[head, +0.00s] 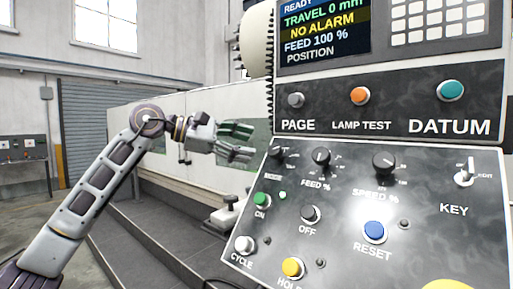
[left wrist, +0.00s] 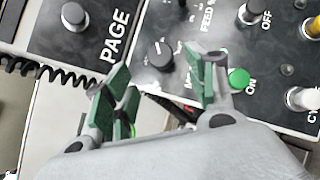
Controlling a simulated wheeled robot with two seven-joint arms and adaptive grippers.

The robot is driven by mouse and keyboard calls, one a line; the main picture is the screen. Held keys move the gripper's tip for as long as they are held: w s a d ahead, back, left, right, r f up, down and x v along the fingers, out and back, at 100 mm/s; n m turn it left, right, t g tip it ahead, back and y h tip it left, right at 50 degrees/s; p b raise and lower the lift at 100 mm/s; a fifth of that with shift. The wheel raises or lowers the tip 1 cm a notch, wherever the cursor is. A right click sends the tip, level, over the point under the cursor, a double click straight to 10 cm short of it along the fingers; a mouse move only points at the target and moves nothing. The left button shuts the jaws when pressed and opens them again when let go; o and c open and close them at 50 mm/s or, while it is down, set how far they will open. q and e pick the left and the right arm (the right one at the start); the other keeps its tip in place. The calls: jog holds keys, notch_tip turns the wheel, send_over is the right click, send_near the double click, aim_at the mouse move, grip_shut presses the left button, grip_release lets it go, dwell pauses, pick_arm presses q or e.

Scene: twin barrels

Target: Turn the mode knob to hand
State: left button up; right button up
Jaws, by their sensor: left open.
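The mode knob (head: 277,152) is a small black dial at the upper left of the lower control panel, with its label "MODE" below it partly washed out. It also shows in the left wrist view, as a black knob (left wrist: 160,53) with a white pointer line. My left gripper (head: 247,143) is open and empty, just left of the panel and close to the knob. In the left wrist view its green-padded fingers (left wrist: 157,75) stand apart, with the knob seen beyond the gap between them. I cannot see contact with the knob. My right gripper is not in view.
The green ON button (head: 261,199), feed knob (head: 320,157), speed knob (head: 385,163) and OFF button (head: 311,213) sit nearby. The grey PAGE button (head: 295,100) is on the panel above. A black coiled cord (left wrist: 50,70) hangs beside the panel.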

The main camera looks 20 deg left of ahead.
pick_arm(q)
jog(key=shift+v, duration=1.35)
